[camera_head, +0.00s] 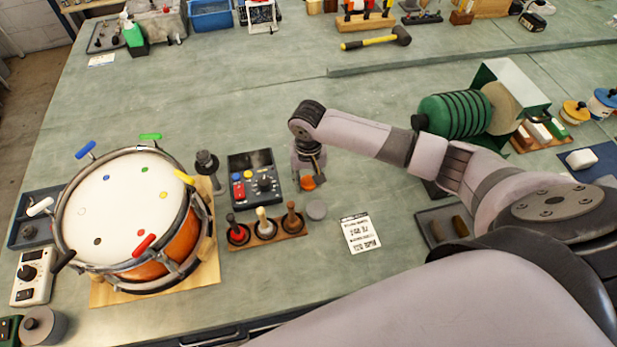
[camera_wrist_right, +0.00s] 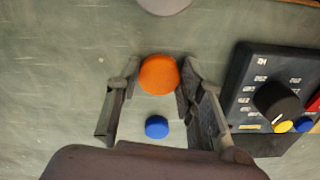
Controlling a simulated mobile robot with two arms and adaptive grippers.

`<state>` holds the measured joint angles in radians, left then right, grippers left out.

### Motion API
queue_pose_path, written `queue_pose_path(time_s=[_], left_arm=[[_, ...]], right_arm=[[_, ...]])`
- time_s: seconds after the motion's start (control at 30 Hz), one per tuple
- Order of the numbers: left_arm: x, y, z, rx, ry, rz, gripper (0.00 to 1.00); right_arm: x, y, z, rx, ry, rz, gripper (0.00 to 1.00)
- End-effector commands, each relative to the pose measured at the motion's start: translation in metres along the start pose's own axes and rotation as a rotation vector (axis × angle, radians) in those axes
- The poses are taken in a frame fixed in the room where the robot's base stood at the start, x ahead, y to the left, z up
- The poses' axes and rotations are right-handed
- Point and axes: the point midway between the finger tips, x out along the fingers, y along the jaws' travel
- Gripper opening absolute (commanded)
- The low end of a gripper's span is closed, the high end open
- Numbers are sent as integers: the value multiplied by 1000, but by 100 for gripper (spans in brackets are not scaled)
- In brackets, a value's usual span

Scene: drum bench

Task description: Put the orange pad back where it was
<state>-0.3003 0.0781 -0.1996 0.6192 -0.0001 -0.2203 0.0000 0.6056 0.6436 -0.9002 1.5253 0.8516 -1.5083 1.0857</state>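The orange pad (camera_head: 308,183) is a small round disc beside the black control box, low over the bench. My right gripper (camera_head: 309,172) points down at it. In the right wrist view the orange pad (camera_wrist_right: 158,74) lies between the two fingertips, which appear to touch it on both sides. Whether it rests on the bench or is slightly raised is unclear. A smaller blue disc (camera_wrist_right: 157,127) shows between the fingers, nearer the palm; the gripper hides it in the head view. My left gripper is not in view.
The control box (camera_head: 257,178) with knob and buttons stands close left of my right gripper. A wooden rack with several handled stamps (camera_head: 266,231), a white label card (camera_head: 360,232) and a drum (camera_head: 125,210) are nearby. The bench behind the gripper is clear.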

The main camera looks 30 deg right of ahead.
Motion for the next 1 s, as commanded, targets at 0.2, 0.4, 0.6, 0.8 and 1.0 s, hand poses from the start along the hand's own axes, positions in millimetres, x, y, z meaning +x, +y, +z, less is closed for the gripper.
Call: queue_pose_path(time_s=[0.2, 0.4, 0.6, 0.8, 1.0], left_arm=[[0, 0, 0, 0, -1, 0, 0], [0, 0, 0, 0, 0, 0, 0], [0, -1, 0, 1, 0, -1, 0], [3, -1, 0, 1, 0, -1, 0], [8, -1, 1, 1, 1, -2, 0]], right_arm=[[0, 0, 0, 0, 0, 0, 49], [0, 0, 0, 0, 0, 0, 55], [-1, 0, 0, 0, 0, 0, 55], [-23, 0, -1, 2, 2, -3, 55], [-66, 0, -1, 0, 4, -2, 55]])
